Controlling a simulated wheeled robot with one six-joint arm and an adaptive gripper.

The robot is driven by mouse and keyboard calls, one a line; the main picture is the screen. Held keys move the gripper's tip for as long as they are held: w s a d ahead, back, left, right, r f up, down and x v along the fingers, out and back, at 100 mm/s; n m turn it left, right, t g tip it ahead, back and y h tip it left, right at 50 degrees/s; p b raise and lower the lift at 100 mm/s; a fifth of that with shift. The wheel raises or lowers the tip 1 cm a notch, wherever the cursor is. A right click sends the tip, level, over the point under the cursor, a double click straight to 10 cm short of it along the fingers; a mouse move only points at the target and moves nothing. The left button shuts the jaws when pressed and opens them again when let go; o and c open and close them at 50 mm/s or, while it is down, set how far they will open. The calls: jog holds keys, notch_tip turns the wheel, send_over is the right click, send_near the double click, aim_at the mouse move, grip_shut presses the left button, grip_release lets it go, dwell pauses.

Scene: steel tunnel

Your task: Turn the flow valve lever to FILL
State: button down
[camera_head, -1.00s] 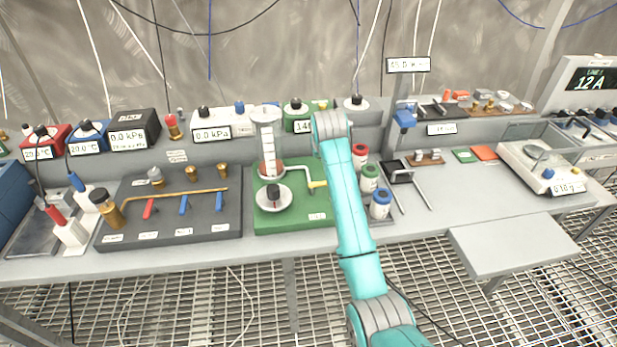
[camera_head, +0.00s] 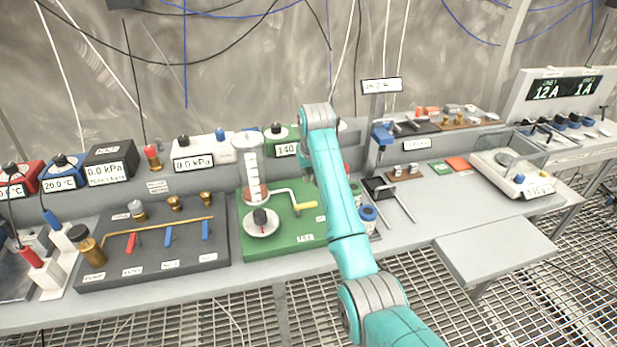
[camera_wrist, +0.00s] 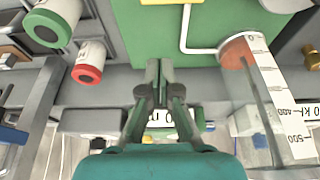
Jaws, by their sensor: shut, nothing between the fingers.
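A green panel (camera_head: 252,242) on the bench carries a graduated cylinder (camera_head: 252,165), a white round base with a black knob (camera_head: 261,218) and a white bent rod with a yellow handle (camera_head: 304,206), which looks like a lever. I cannot read a FILL mark. In the wrist view the cylinder (camera_wrist: 272,95) is at right, with the white rod (camera_wrist: 186,35) and the yellow handle (camera_wrist: 172,2) at the top edge. My gripper (camera_wrist: 158,68) is shut and empty in front of the panel's edge, apart from the handle in the picture. In the head view my arm hides it.
A dark panel (camera_head: 90,276) with red and blue levers lies to the left. Capped bottles, one with a red ring (camera_wrist: 88,72) and one with a green ring (camera_wrist: 48,28), stand close beside my gripper. A black-and-steel stand (camera_head: 395,200) is right of my arm.

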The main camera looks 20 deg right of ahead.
jog(key=x, duration=0.7)
jog(key=shift+f, duration=0.25)
jog(key=shift+s, duration=1.95)
